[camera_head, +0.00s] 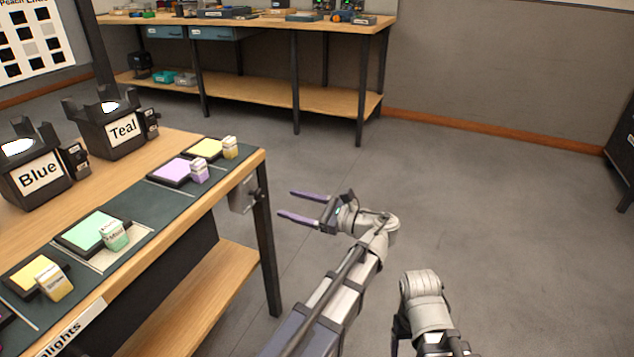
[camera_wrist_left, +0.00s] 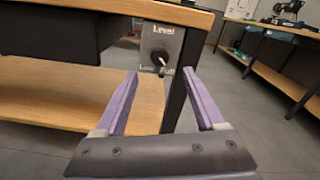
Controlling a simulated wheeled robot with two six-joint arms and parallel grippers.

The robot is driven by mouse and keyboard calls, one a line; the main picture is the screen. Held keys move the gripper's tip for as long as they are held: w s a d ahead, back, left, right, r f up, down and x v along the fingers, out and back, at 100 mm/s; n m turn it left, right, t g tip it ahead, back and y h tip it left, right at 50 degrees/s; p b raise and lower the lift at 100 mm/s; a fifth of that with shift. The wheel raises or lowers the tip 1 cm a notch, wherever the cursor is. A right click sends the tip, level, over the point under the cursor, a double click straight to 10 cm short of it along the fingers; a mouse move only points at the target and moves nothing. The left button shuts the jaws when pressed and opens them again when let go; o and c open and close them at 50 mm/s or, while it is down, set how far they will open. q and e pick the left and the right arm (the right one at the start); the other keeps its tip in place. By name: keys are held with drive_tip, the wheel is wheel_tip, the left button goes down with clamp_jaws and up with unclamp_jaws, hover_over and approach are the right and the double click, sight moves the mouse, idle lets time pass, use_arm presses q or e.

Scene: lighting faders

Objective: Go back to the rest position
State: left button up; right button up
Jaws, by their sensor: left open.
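My left gripper (camera_head: 287,204) is open and empty, its two purple fingers apart, over the floor just right of the table's right end. In the left wrist view its fingers (camera_wrist_left: 159,73) point at the table's edge and a grey control box (camera_wrist_left: 161,48) with a black round knob (camera_wrist_left: 159,57). The box also shows under the table corner in the head view (camera_head: 242,196). The fingers look clear of it. Part of my right arm shows at the bottom, but its fingers do not show.
The wooden table (camera_head: 262,155) holds coloured pads and small labelled blocks, with Blue (camera_head: 38,175) and Teal (camera_head: 122,127) lamps behind. Its dark leg (camera_head: 267,255) and lower shelf (camera_head: 205,305) are near my left gripper. A workbench (camera_head: 330,22) stands at the back.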

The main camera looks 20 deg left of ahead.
use_arm(q)
drive_tip(key=s+d+f+n+h+p, duration=0.4)
drive_tip(key=s+d+f+n+h, duration=0.3)
drive_tip(key=f+h, duration=0.4)
drive_tip(key=s+d+f+n+g+h+p, duration=0.1)
drive_tip(key=s+d+f+n+h, duration=0.2)
drive_tip(key=d, duration=0.4)
drive_tip(key=s+d+f+n+g+h+p, duration=0.1)
drive_tip(key=s+d+n+h+p, duration=0.1)
drive_tip(key=s+d, duration=0.45)
wheel_tip(320, 180, up, 38)
drive_tip(key=p, duration=3.7)
drive_tip(key=shift+w+d+f+h, duration=0.2)
drive_tip(key=shift+w+d+h, duration=0.1)
drive_tip(key=shift+w+h, duration=0.15)
